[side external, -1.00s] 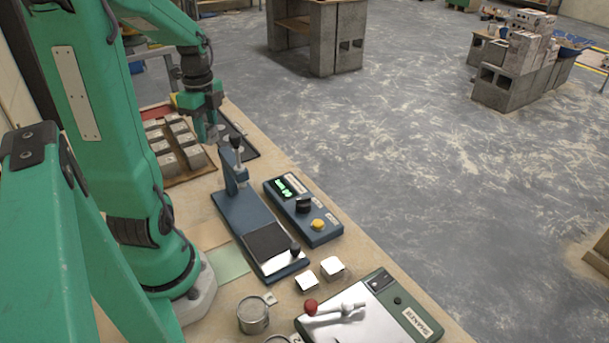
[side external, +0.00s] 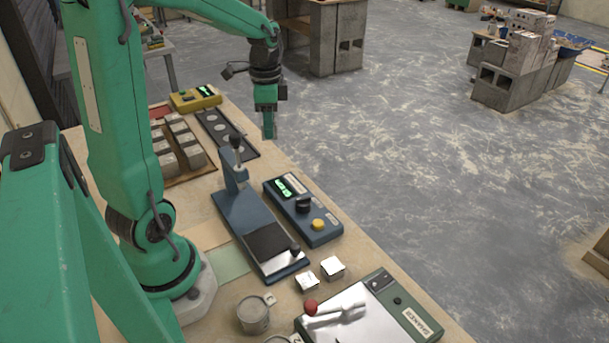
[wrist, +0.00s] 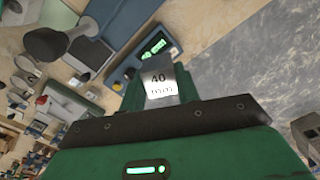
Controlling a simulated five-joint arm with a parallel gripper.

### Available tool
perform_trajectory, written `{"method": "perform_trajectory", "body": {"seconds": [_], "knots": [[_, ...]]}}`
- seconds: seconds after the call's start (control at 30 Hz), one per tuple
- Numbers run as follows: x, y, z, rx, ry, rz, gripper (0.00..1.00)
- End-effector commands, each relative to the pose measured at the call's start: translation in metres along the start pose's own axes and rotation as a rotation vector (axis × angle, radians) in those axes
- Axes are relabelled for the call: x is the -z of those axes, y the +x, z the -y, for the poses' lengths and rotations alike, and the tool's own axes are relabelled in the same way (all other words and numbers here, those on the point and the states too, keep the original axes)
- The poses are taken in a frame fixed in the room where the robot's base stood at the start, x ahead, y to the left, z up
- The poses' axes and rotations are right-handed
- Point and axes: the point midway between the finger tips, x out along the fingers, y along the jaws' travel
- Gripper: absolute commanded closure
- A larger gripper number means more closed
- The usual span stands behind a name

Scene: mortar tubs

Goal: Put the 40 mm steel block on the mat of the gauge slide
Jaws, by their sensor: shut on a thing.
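My gripper (side external: 268,128) is shut on the steel block marked 40 mm (wrist: 160,84), which shows between the fingers in the wrist view. In the side view the block is hard to tell from the fingers. My gripper hangs beyond the bench's right edge, up and to the right of the gauge slide. The gauge slide (side external: 232,206) is a long blue base with an upright post and a black-knobbed plunger at its far end. Its dark square mat (side external: 267,242) is bare, near the bright plate at the near end.
A blue control box (side external: 318,228) with a yellow button stands right of the slide. Two shiny blocks (side external: 307,282) (side external: 332,267) lie in front of it. A shaker (side external: 400,312), metal cup (side external: 253,314), tray of grey cubes (side external: 190,174) and black tray (side external: 248,154) stand nearby.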

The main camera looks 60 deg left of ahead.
Motion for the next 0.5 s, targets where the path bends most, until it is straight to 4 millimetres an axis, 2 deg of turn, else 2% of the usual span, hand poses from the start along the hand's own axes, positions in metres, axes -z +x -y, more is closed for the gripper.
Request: {"method": "perform_trajectory", "body": {"seconds": [0.1, 0.5], "knots": [[0.023, -0.002, -0.008, 0.002, -0.057, -0.001, 1.0], [0.093, -0.007, -0.046, 0.001, -0.279, -0.001, 1.0]]}}
